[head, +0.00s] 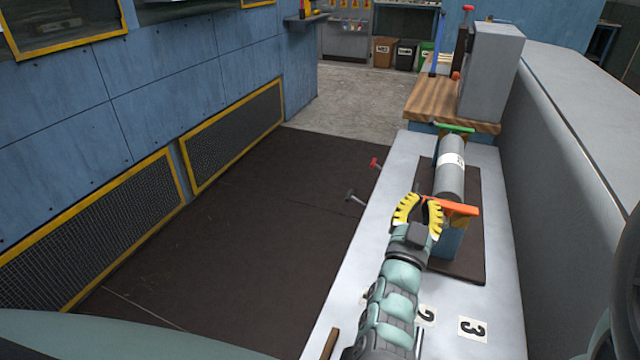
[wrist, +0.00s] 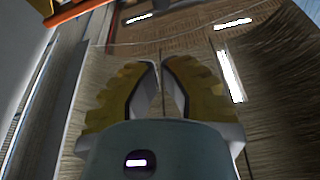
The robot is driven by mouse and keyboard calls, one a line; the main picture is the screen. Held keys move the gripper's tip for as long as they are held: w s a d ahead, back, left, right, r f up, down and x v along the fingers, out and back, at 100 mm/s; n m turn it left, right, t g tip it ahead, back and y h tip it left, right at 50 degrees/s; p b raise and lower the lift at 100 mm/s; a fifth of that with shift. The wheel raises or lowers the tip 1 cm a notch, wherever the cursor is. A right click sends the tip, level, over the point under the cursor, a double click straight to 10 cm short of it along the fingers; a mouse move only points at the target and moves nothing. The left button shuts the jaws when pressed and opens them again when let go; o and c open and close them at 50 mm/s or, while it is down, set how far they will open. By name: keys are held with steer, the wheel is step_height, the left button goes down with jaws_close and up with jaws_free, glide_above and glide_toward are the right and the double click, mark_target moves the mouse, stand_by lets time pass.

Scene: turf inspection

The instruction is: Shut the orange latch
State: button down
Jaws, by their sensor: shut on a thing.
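The orange latch (head: 462,209) is a flat bar lying across the near end of a grey cylinder (head: 452,178) with a white label. In the wrist view an orange bar (wrist: 78,11) shows at the top left, apart from the fingertips. My gripper (head: 424,201) is at the left end of the latch in the head view, with its right yellow finger close against or overlapping it. In the wrist view its fingers (wrist: 161,68) are nearly together with a thin dark strip between them. What that strip belongs to is unclear. The latch's left end is partly hidden by the fingers.
A dark-headed lever (head: 354,196) and a red one (head: 375,163) stick out left. A grey box (head: 491,72) stands on a wooden block behind.

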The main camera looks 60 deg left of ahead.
steer(key=shift+v, duration=1.2)
steer(key=shift+a, duration=0.1)
